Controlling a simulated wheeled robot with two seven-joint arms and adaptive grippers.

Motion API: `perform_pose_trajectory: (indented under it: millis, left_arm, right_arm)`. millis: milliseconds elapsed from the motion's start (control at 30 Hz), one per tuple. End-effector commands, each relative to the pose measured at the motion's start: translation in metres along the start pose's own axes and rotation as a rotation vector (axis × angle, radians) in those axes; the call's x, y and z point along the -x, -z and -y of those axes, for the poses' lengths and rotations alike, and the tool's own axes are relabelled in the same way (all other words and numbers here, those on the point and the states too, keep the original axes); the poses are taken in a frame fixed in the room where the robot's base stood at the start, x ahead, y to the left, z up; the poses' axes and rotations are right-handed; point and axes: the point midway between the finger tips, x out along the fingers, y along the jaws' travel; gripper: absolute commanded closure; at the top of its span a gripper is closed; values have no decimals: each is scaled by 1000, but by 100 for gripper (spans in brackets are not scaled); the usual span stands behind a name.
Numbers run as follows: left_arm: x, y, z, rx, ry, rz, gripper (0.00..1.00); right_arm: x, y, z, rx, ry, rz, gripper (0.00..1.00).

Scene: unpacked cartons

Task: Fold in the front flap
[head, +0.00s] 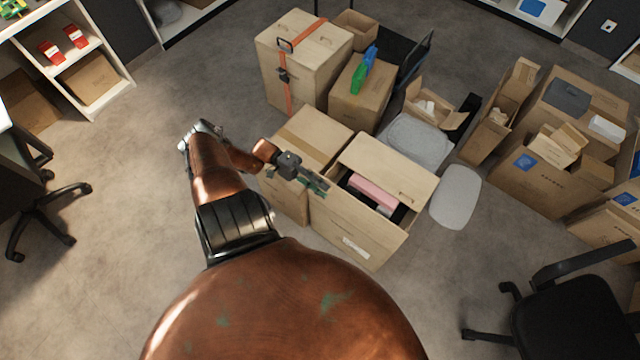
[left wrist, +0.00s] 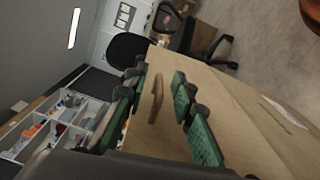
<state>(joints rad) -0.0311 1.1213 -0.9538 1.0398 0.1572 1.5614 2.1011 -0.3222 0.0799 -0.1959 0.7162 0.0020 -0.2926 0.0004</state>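The open carton (head: 345,240) stands on the floor at the middle, with a pink item (head: 374,191) inside. A broad flap (head: 390,165) lies along its far side. I cannot tell which flap is the front one. My left gripper (head: 318,184) is at the carton's left edge, its green fingers apart. In the left wrist view a cardboard panel (left wrist: 153,118) with a handle slot shows between the two open fingers (left wrist: 160,75). I cannot tell whether they touch it. My right gripper is not in view.
A closed carton (head: 308,135) stands against the open one on the left. A tall strapped carton (head: 300,60) stands behind. A grey rounded object (head: 455,197) is on the right. An office chair (head: 570,310) is at lower right.

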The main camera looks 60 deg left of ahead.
Motion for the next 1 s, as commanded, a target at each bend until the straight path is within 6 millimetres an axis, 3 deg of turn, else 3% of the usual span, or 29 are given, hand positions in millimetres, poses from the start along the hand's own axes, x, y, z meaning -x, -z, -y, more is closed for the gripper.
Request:
perform_pose_trajectory:
  millis: [167,600,1000]
  left_arm:
    - [6,0,0,0,0,-1,76]
    - [65,0,1,0,1,-1,76]
    - [76,0,0,0,-1,0,76]
  right_arm:
    - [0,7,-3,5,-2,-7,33]
    - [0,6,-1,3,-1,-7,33]
    - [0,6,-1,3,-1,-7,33]
